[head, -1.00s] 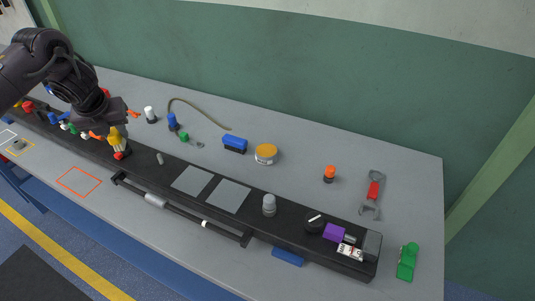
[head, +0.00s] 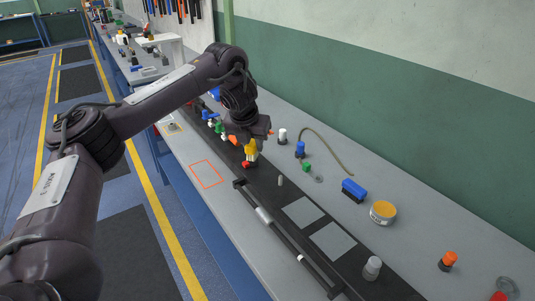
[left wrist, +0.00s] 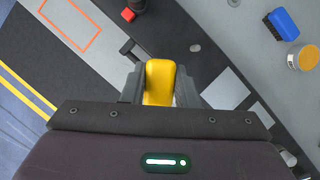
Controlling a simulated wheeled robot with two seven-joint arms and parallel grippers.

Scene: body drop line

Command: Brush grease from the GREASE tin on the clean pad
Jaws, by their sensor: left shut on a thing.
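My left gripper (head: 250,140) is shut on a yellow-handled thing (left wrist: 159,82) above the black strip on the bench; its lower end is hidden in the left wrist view. A round tin with an orange-yellow top (head: 383,210), which also shows in the left wrist view (left wrist: 306,58), stands on the bench to the right, apart from the gripper. Its label is too small to read. I cannot tell which is clean. My right gripper is not in view.
A blue block with dark bristles (head: 354,189) lies beside the tin. A grey cylinder (head: 372,267) stands on the strip past the pads. A small red piece (left wrist: 128,14) is near the gripper. A black rail (head: 265,215) runs along the front edge.

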